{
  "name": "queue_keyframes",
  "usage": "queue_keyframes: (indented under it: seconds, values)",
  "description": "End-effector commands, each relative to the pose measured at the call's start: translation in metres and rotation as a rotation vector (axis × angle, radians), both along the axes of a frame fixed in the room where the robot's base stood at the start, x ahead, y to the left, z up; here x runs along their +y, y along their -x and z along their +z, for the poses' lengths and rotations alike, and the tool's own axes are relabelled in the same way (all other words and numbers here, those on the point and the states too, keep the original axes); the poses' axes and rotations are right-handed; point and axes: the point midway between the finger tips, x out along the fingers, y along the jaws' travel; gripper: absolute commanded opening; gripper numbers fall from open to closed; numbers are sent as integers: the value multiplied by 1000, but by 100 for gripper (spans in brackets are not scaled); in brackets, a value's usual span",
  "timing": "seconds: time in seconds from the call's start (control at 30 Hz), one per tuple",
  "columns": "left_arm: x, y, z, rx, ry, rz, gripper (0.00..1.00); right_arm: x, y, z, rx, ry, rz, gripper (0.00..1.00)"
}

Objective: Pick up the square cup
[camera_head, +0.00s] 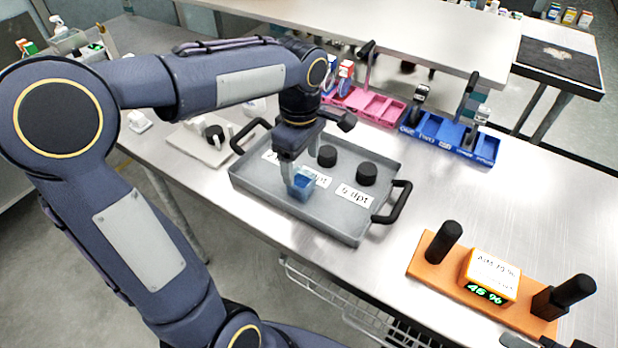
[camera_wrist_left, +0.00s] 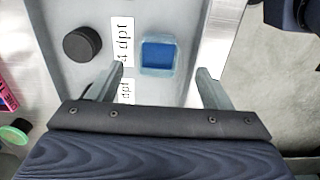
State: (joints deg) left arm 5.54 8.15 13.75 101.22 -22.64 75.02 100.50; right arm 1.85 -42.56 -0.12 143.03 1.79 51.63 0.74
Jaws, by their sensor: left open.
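The square cup (camera_head: 301,186) is small, translucent blue and stands in the grey tray near its front edge. My left gripper (camera_head: 294,168) is pointed down at the cup from above and partly hides it. In the left wrist view the cup (camera_wrist_left: 158,55) shows whole, just beyond the fingertips and in line with the gap between them. The left gripper (camera_wrist_left: 158,82) is open with nothing between its fingers. My right gripper is not in view.
The grey tray (camera_head: 340,228) has black handles, white labels and two black round pieces (camera_head: 367,174) beside the cup. Pink (camera_head: 385,108) and blue (camera_head: 480,150) racks stand behind it. An orange stand (camera_head: 430,265) with a display is at the right. Bare table lies between.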

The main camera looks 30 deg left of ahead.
Motion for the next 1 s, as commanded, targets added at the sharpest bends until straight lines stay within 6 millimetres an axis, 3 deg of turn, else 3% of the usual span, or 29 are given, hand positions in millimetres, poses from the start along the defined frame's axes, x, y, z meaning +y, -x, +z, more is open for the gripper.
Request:
queue_keyframes:
  seconds: [0.43,0.73,1.0]
  values:
    - [3,-3,-59,3,1,-2,73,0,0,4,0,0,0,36]
    - [3,-4,-65,-1,1,-2,73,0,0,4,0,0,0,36]
    - [3,-4,-65,0,1,-3,40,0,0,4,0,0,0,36]
